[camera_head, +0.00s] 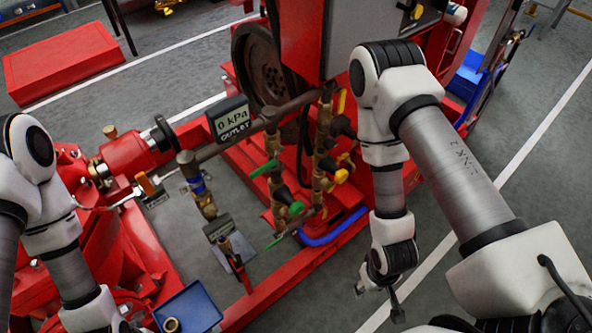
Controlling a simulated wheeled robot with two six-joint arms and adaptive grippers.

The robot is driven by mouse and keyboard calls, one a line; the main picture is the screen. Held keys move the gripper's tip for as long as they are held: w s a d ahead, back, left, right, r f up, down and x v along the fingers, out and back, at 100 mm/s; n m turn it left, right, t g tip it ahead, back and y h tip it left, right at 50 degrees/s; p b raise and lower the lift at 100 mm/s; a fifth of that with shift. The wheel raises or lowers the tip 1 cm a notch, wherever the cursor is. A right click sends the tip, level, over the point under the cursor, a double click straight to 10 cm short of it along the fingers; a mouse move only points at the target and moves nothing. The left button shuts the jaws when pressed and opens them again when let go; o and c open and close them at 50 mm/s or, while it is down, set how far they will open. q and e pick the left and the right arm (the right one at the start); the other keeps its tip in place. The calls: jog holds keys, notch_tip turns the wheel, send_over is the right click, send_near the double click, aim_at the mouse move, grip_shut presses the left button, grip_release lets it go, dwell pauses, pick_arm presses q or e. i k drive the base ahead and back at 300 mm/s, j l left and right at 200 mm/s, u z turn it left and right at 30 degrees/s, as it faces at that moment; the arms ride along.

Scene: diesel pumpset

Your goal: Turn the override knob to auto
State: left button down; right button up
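I cannot pick out the override knob for certain. A grey-faced red cabinet (356,32) stands at the top centre, with a small yellow part (416,11) near its upper right that is too small to identify. My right gripper (380,298) hangs low at the lower right, below the cabinet and well apart from it. Its dark fingers look spread, with nothing visible between them. My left arm runs down the left side, and its gripper is cut off at the bottom edge.
The red pump (135,152) and an outlet gauge (228,119) reading 0 kPa are at left centre. Brass valves with green and yellow handles (283,200) stand mid-frame. A blue tray (188,309) holds a brass ring. The grey floor at right is open.

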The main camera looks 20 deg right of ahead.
aim_at(328, 143)
jog(key=l+u, duration=0.1)
jog(key=l, duration=0.45)
jog(key=l+u, duration=0.15)
jog(key=l, duration=0.45)
jog(key=l+u, duration=0.1)
jog(key=l, duration=0.45)
jog(key=l+u, duration=0.1)
jog(key=l, duration=0.45)
jog(key=k+l+u, duration=0.15)
jog(key=l, duration=0.4)
jog(key=k+l+u, duration=0.1)
jog(key=l, duration=0.45)
jog(key=k+l+u, duration=0.1)
jog(key=l, duration=0.45)
